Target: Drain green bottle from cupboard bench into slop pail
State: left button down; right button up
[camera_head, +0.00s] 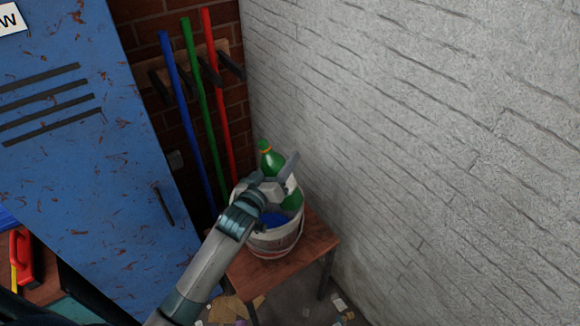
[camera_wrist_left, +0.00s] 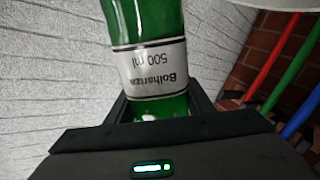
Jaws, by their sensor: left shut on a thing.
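A green bottle (camera_head: 271,160) with an orange ring at its neck and a white label is in my left gripper (camera_head: 279,183). Its neck points up and a little left in the head view, where it overlaps the far side of the pail. In the left wrist view the bottle (camera_wrist_left: 150,22) stands between the jaws, its label text upside down. My left gripper is shut on it. The white slop pail (camera_head: 284,241) stands below the gripper, with something blue inside. Part of its rim is hidden by my left arm. My right gripper is not in view.
The pail stands on a small wooden stool (camera_head: 318,247) beside the grey wall (camera_head: 430,140). Blue, green (camera_head: 199,100) and red poles hang on a rack behind. A blue locker (camera_head: 90,130) is at left. Litter lies on the floor.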

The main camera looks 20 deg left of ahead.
pick_arm(q)
jog(key=a+m, duration=0.2)
jog(key=w+a+m+t+b, duration=0.1)
jog(key=a+m, duration=0.1)
jog(key=m, duration=0.1)
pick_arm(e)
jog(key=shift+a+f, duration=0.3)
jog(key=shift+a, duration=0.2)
pick_arm(q)
jog(key=shift+d, duration=0.1)
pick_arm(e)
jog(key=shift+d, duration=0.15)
